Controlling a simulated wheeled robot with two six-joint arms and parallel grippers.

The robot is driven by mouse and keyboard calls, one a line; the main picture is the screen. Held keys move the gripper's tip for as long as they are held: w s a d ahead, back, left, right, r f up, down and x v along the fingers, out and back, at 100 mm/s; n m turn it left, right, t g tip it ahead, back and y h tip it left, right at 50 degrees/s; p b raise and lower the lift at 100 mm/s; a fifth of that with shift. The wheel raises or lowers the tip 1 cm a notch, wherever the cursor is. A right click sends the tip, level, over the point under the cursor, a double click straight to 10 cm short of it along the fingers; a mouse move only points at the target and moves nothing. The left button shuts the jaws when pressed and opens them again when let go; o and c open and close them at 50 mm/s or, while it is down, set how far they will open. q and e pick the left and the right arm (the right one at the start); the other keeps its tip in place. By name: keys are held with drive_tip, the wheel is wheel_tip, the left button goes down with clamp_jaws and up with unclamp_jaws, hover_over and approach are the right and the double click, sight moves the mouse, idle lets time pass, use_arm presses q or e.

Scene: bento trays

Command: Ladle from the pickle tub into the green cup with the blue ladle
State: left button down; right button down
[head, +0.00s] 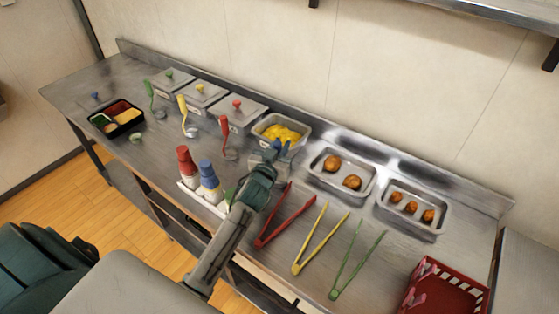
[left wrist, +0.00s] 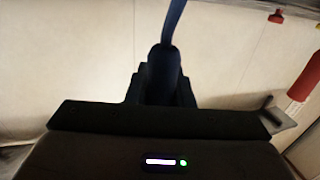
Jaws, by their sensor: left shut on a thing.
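My left gripper (head: 272,158) is shut on the blue ladle, whose handle (left wrist: 172,25) rises from between the fingers in the left wrist view. In the head view a bit of blue (head: 277,145) shows at the gripper, by the near edge of the open pickle tub (head: 258,131). The tub holds yellow pickles (head: 284,132). The ladle's bowl cannot be made out. My right gripper is not in view.
Lidded tubs with green, yellow and red ladles (head: 224,125) stand left of the pickle tub. A bottle rack (head: 187,192) is near the front edge. Trays of fried food (head: 335,190), several tongs (head: 290,212) and a red basket (head: 462,268) lie rightward.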

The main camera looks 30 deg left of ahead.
use_arm(q)
wheel_tip(320, 180, up, 10)
drive_tip(key=f, duration=0.1)
drive_tip(key=w+a+r+n+g+y+p, duration=0.2)
drive_tip(key=w+a+n+y+p, duration=0.15)
drive_tip(key=w, duration=0.55)
drive_tip(key=w+a+r+n+g+y+p, duration=0.1)
drive_tip(key=w+a+n+y+p, duration=0.15)
drive_tip(key=w+y, duration=0.4)
wheel_tip(320, 180, down, 11)
drive_tip(key=w+h+b, duration=0.1)
drive_tip(key=b, duration=0.9)
drive_tip(key=shift+w+f+b, duration=0.15)
drive_tip(key=shift+w+b, duration=0.15)
drive_tip(key=shift+b, duration=0.05)
